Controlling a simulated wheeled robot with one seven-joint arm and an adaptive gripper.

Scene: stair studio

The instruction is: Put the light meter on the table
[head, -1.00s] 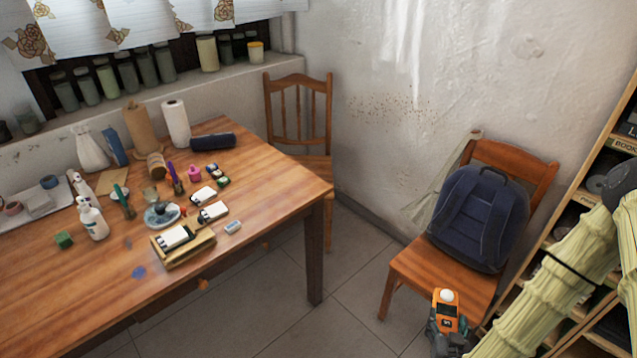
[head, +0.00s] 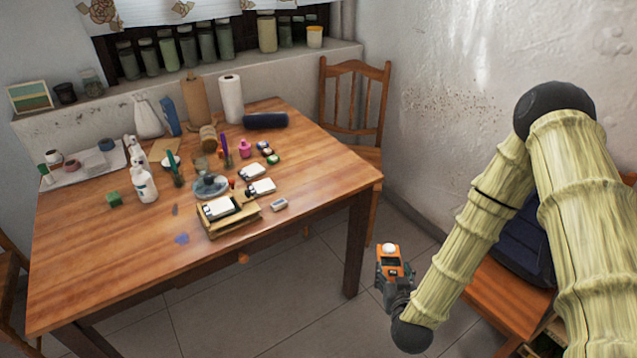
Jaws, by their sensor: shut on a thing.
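The light meter (head: 389,268) is orange and dark grey with a white dome on top. It is held upright in my gripper (head: 391,289), in front of the table's right side and apart from it. My gripper is shut on the meter's lower part; the fingers are small and partly hidden. The wooden table (head: 110,247) fills the left and middle of the head view. Its front-left top is mostly bare.
A wooden tray (head: 232,226) with white cards, an eraser (head: 279,205), a white bottle (head: 145,184) and a green cube (head: 114,199) stand on the table. A chair (head: 358,85) is behind its right corner. Another chair (head: 505,296) holds a backpack (head: 524,243), partly behind my arm.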

